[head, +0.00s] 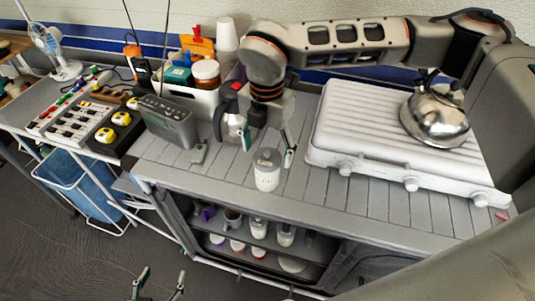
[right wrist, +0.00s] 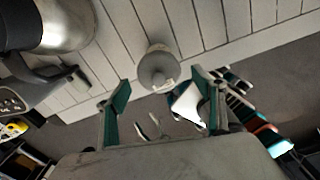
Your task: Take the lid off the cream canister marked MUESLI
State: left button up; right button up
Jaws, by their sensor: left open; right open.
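The cream canister (head: 267,179) stands upright near the front edge of the plank counter, its marking too small to read. Its greyish lid (head: 267,157) sits on top; in the right wrist view the lid (right wrist: 158,68) shows from above. My right gripper (head: 267,145) is open and empty, with its fingers above and behind the canister in the head view. In the right wrist view the canister lies just beyond the open fingertips, roughly centred between them, with no contact visible. My left gripper (head: 160,283) is open and empty, low in front of the counter.
A steel jug (head: 231,128) stands close to the left of my right gripper. A grey radio (head: 167,120) is further left. A white ridged griddle (head: 370,135) with a kettle (head: 436,118) fills the right side.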

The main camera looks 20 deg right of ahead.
jog(key=shift+f, duration=0.25)
jog(key=c, duration=1.5)
